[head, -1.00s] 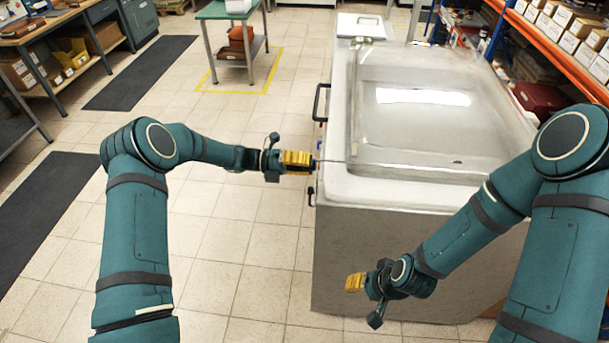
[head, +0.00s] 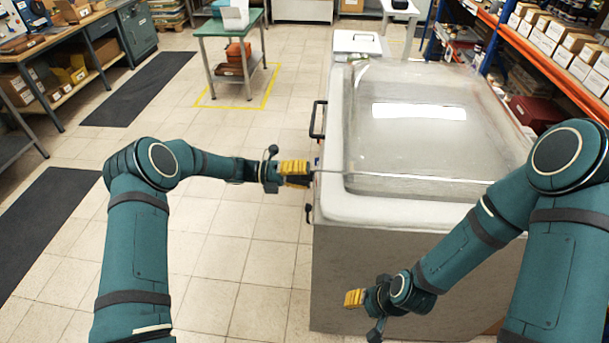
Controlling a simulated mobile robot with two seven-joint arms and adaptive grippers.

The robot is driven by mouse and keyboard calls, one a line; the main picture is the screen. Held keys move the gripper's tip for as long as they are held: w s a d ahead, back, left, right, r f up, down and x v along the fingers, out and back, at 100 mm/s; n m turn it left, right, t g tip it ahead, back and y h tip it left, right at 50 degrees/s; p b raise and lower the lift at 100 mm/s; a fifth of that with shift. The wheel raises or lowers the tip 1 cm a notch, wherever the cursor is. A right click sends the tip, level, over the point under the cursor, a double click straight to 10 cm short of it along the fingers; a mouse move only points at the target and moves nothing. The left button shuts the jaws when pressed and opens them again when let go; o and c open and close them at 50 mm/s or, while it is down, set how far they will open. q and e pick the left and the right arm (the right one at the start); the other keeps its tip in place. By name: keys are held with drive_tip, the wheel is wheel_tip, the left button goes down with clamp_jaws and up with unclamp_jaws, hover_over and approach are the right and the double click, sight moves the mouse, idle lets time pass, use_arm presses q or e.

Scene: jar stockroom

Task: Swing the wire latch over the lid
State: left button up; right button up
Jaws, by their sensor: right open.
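No jar with a wire latch can be made out. A large white chest (head: 335,208) with a clear domed lid (head: 400,150) stands at the centre right; the lid looks closed. A dark bar handle (head: 318,118) sits on its left side. My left gripper (head: 307,172), with yellow finger parts, points right at the chest's left edge. A thin line runs from its tips toward the lid; I cannot tell whether it is a wire or whether the gripper holds it. My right gripper (head: 350,298) is open and empty, low in front of the chest, pointing left.
A green table (head: 212,27) with a white box (head: 235,16) stands at the back. An orange shelf rack (head: 560,70) with boxes lines the right. Workbenches stand at the left, beside dark floor mats (head: 140,85). The tiled floor left of the chest is clear.

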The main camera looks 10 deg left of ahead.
use_arm(q)
drive_tip(key=a, duration=1.2)
drive_tip(key=shift+f, duration=0.1)
idle(0.4)
drive_tip(key=s+d+f+m+g+y+b, duration=0.1)
drive_tip(key=s+d+f+m+y, duration=0.25)
drive_tip(key=f, duration=0.25)
drive_tip(key=s+d+f+m+y+b, duration=0.2)
drive_tip(key=s+f+m, duration=0.1)
drive_tip(key=s+f, duration=0.25)
drive_tip(key=s+d+f+m+g+y+b, duration=0.1)
drive_tip(key=s+d+f+m+y, duration=0.2)
drive_tip(key=f, duration=0.4)
drive_tip(key=s+f+m+t+y+b, duration=0.2)
drive_tip(key=s+f+m, duration=0.1)
drive_tip(key=s+m, duration=0.5)
drive_tip(key=s+f+m+t+y+b, duration=0.2)
drive_tip(key=s+m, duration=0.6)
drive_tip(key=m, duration=0.5)
drive_tip(key=shift+f+y, duration=0.4)
drive_tip(key=shift+y, duration=0.35)
